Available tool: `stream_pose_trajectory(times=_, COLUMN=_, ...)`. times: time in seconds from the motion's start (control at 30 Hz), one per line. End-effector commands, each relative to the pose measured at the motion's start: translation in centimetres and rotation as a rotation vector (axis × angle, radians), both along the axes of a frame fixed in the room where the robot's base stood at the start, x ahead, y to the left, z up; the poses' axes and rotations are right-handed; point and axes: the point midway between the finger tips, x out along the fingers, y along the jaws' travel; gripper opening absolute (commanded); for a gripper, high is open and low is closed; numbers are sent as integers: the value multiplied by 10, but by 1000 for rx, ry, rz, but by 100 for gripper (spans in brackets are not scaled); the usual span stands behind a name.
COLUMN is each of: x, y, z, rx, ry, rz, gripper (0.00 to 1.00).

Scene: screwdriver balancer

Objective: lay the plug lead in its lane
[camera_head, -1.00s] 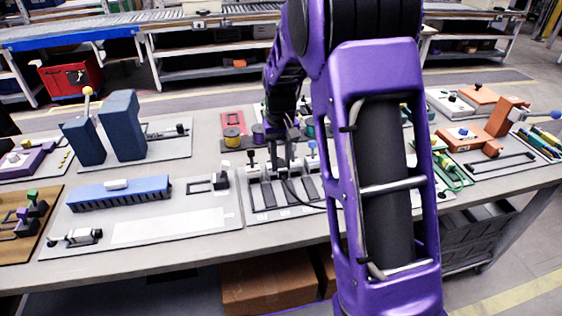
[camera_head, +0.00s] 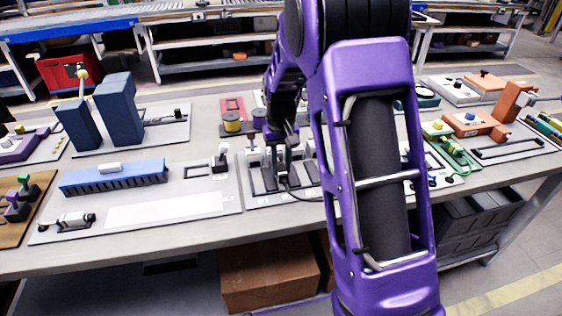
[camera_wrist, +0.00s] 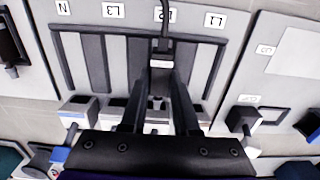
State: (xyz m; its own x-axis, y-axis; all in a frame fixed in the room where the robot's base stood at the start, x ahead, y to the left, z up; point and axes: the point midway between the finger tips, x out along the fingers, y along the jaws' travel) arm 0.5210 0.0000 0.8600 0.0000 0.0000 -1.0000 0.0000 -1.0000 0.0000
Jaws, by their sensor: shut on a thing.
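My gripper (camera_wrist: 161,78) points down over the grey lane board (camera_head: 252,199), its two fingers close together on the plug lead's small grey plug end (camera_wrist: 161,61). The lead's black cable (camera_wrist: 166,28) runs from there over the L2 label (camera_wrist: 165,14). The board has several dark lanes, with labels N (camera_wrist: 63,8), L3 (camera_wrist: 113,10), L2 and L1 (camera_wrist: 215,20). The held end is over the L2 lane; I cannot tell whether it touches the lane floor. In the head view my arm hides part of the board.
Grey sockets (camera_wrist: 80,106) stand in a row along the lanes' end, close to my fingers. A panel with a blue block (camera_head: 115,177) lies to the left. A panel with a green cable (camera_head: 458,150) lies to the right.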

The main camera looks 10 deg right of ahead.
Motion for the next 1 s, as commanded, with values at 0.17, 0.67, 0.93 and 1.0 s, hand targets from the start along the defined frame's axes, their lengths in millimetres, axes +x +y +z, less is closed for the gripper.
stream_pose_trajectory(times=0.17, x=0, y=0, z=-1, rx=0, ry=0, rz=0, gripper=0)
stream_pose_trajectory(times=0.67, x=0, y=0, z=-3, rx=0, ry=0, rz=0, gripper=0)
stream_pose_trajectory(times=0.93, x=0, y=0, z=-9, rx=0, ry=0, rz=0, gripper=0)
stream_pose_trajectory(times=1.0, x=0, y=0, z=-10, rx=0, ry=0, rz=0, gripper=0)
